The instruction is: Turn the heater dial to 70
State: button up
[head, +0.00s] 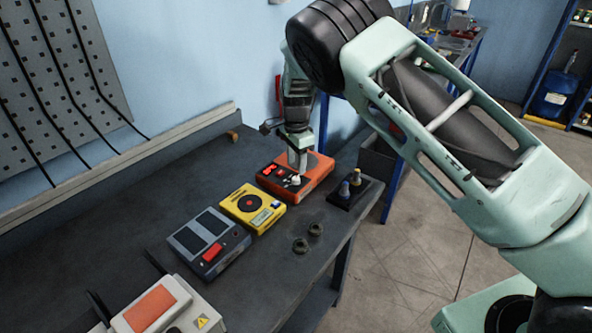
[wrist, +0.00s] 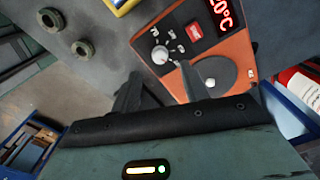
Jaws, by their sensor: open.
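The orange heater (head: 318,170) sits on the dark bench, and it fills the upper middle of the wrist view (wrist: 232,55). Its pale round dial (wrist: 160,54) has small printed numbers around it, too blurred to read surely. The red display (wrist: 222,14) is cut off by the frame edge and seems to end in 20°C. My gripper (head: 298,170) points down over the heater's front panel. In the wrist view my gripper (wrist: 159,73) has its fingers apart, with the dial just beyond the tips and between their lines. Contact with the dial cannot be told.
A yellow device (head: 252,208) stands left of the heater, then a grey one with dark panels (head: 209,243). A dark stand with two knobs (head: 352,189) is close on the right. Two dark rings (head: 308,238) lie near the bench's front edge. A red switch (wrist: 194,31) is beside the dial.

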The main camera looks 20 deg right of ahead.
aim_at(296, 178)
jog(key=shift+f+p, duration=0.55)
jog(key=shift+f, duration=2.1)
jog(key=c, duration=1)
